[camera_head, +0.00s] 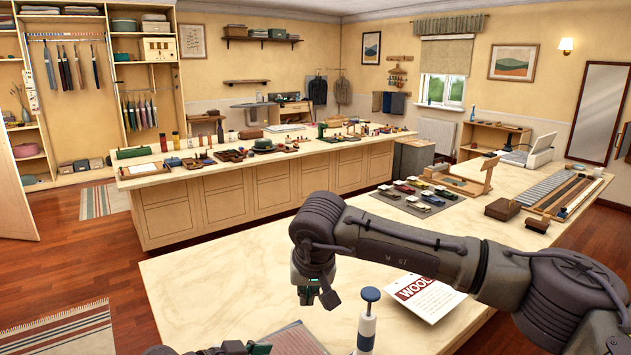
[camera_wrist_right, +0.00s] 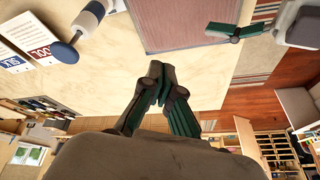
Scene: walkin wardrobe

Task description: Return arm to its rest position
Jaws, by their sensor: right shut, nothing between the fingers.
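My right arm reaches in from the right in the head view, bent over the near pale worktop (camera_head: 225,280). Its gripper (camera_head: 318,293) points down above this top, left of a white and blue hand stamp (camera_head: 367,322). In the right wrist view the fingertips (camera_wrist_right: 158,80) meet, with nothing between them. My left gripper (camera_wrist_right: 236,31) shows at the upper right of the right wrist view, beside a reddish-brown board (camera_wrist_right: 185,22). In the head view only dark parts of it show at the bottom edge, so its opening is unclear.
A "WOOL" card (camera_head: 428,297) lies right of the stamp, partly behind my right arm. A grey mat (camera_head: 420,203) with several small coloured items and a brown box (camera_head: 503,209) sit farther back. The worktop left of my right gripper is clear.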

